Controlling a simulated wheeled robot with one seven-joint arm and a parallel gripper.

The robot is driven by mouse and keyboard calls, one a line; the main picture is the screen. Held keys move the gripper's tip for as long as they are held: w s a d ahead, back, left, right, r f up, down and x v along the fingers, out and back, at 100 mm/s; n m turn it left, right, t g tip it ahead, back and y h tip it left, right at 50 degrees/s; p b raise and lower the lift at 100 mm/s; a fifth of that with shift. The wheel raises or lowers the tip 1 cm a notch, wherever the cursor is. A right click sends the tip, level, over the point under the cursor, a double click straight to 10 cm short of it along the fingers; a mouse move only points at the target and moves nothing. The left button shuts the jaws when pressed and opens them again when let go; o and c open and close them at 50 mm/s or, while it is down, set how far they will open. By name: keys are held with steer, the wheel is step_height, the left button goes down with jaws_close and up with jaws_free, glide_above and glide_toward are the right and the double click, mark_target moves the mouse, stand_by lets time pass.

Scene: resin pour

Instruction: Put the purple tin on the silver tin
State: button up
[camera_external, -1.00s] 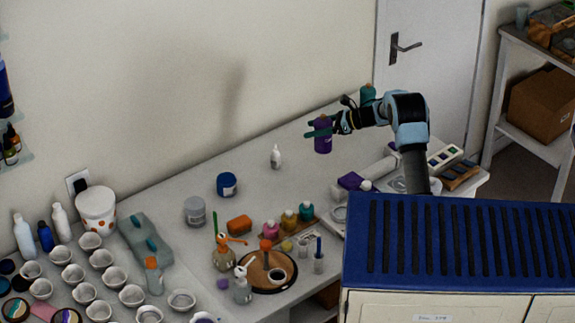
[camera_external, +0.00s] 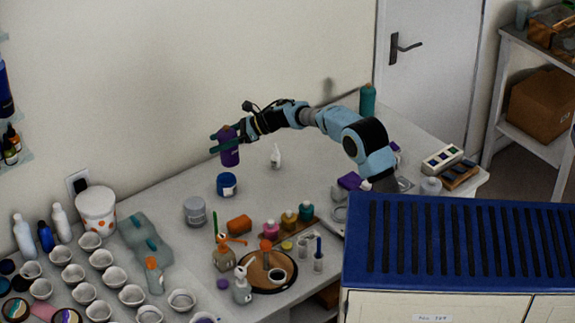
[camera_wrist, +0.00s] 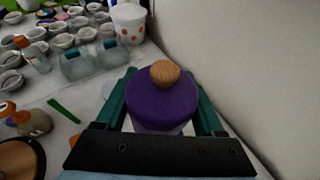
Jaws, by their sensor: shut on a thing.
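The purple tin (camera_external: 229,152) has a round wooden knob on its lid. My gripper (camera_external: 222,143) is shut on it and holds it upright in the air, above and behind the blue tin in the picture. In the wrist view the purple tin (camera_wrist: 160,104) sits between the two green fingers of my gripper (camera_wrist: 163,112). The silver tin (camera_external: 195,211) stands on the table, below and to the left of the held tin, and its top looks bare. I cannot make out the silver tin in the wrist view; the held tin may hide it.
The blue tin (camera_external: 227,184) stands right of the silver tin. An orange block (camera_external: 239,225) and a round wooden tray (camera_external: 260,285) with bottles lie nearer. Clear bottles (camera_external: 148,238), several cups (camera_external: 98,262) and a spotted bucket (camera_external: 95,210) fill the left. The wall runs behind.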

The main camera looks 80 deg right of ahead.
steer(key=w+a+r+n+y+b, duration=0.1)
steer(key=w+a+r+b, duration=0.15)
steer(key=w+a, duration=0.8)
steer(key=shift+y, duration=0.3)
steer(key=shift+s+a+f+p, duration=0.2)
steer(key=shift+a+f, duration=0.1)
steer(key=shift+f, duration=1.25)
steer(key=shift+s+a+f+p, duration=0.25)
steer(key=shift+a+f, duration=0.1)
steer(key=shift+f, duration=1.15)
steer(key=shift+s+a+f+p, duration=0.2)
steer(key=shift+a+f, duration=0.1)
steer(key=shift+f, duration=1.25)
steer(key=shift+f, duration=0.2)
steer(key=o, duration=1.4)
